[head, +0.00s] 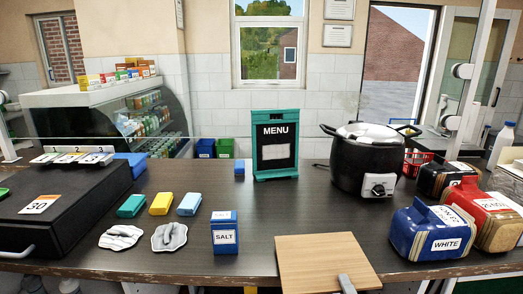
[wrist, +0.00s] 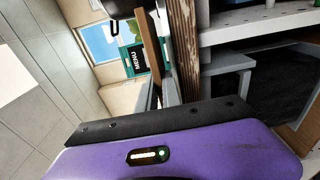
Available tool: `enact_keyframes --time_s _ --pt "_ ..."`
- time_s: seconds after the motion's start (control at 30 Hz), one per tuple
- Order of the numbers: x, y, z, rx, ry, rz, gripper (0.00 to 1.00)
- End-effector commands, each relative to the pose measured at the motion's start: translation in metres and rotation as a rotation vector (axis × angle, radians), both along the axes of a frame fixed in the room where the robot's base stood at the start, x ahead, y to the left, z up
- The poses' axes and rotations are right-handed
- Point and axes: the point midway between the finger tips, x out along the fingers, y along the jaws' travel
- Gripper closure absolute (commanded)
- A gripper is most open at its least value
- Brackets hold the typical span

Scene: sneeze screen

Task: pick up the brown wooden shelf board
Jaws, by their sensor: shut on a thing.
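The brown wooden shelf board (head: 318,262) is a flat, light tan slab at the front of the dark counter, in the lower middle of the head view. Its near part reaches over the counter's front edge. In the wrist view the board (wrist: 150,42) shows as a narrow tan strip. My gripper (wrist: 160,92) is shut on the board's near edge. In the head view one grey finger (head: 346,284) lies over the board's top near its front right. I cannot tell whether the board is resting on the counter or slightly raised.
A blue salt box (head: 225,236) stands just left of the board. Blue and red bread bags (head: 432,230) lie to its right. A menu stand (head: 275,146) and a black pot (head: 362,165) stand behind. Bare counter (head: 325,205) lies between them.

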Motion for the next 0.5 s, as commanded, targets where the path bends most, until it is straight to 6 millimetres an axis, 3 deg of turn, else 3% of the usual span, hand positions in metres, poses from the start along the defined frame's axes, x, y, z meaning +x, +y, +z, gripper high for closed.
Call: enact_keyframes --time_s 0.5 --pt "-0.028 -0.002 0.000 0.000 -0.003 0.000 1.00"
